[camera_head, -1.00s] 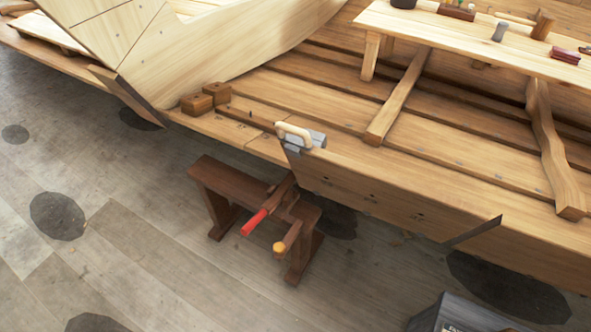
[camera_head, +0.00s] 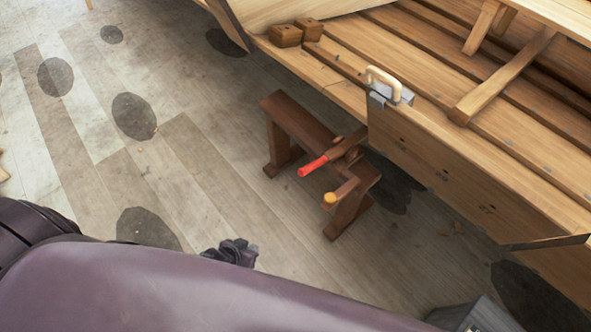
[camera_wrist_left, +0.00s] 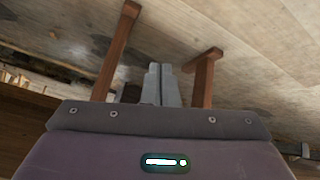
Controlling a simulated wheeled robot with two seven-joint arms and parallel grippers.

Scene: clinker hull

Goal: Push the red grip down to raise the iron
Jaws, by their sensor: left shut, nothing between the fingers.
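The red grip (camera_head: 313,166) is the end of a wooden lever on a low brown trestle (camera_head: 293,119) beside the hull. A second lever with a yellow-orange end (camera_head: 330,198) sticks out next to it. The iron (camera_head: 390,95), a grey metal block with a pale wooden handle, sits at the hull's plank edge. My left gripper (camera_head: 250,250) is low at the left of the trestle, apart from the red grip. In the left wrist view its fingers (camera_wrist_left: 162,84) are shut and empty, with the trestle's legs (camera_wrist_left: 203,82) beyond.
The clinker hull (camera_head: 440,150) fills the right side. Two wooden blocks (camera_head: 285,36) lie on its plank. A dark grey box (camera_head: 475,315) stands at the bottom right. The plank floor (camera_head: 190,120) left of the trestle is clear.

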